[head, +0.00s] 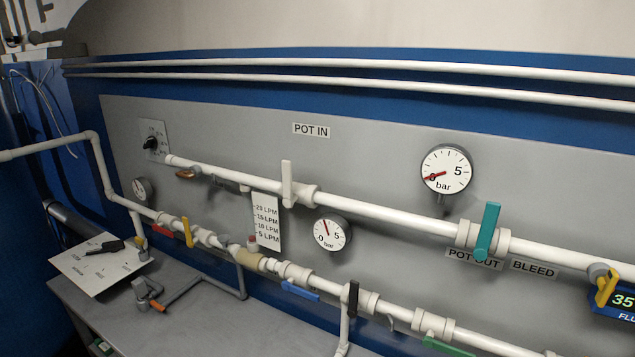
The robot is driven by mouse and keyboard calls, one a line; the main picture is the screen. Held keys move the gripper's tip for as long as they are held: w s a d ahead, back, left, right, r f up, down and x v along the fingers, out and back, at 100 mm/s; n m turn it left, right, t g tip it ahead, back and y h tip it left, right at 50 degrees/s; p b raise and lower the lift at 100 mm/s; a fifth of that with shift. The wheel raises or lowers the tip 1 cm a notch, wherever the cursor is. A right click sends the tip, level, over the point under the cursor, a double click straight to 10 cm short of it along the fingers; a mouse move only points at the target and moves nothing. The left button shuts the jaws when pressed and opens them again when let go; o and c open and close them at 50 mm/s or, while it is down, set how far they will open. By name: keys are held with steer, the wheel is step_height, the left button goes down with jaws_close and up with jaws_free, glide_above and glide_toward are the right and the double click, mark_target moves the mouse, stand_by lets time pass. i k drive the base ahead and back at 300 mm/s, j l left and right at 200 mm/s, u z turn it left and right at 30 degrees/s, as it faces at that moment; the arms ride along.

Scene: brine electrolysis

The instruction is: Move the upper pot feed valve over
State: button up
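A grey panel carries two white pipe runs. On the upper run, below the POT IN label (311,130), sits a valve with a white lever (287,183). Its lever stands upright, across the pipe. It is the valve that best fits the upper pot feed valve, though no label reads exactly that. Farther right on the same run, a teal lever (487,231) also stands across the pipe, above the partly covered POT OUT label (473,259). My gripper is not recognizable in the head view, and nothing is seen touching either lever.
A round gauge (446,169) and a smaller gauge (332,233) flank the upper pipe. A flow scale (266,222) hangs below it. The lower run has yellow (188,232), blue (300,291), black (353,298) and green (447,346) levers. A grey bench (190,320) lies below.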

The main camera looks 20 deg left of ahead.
mark_target(288, 201)
steer(key=u, duration=1.45)
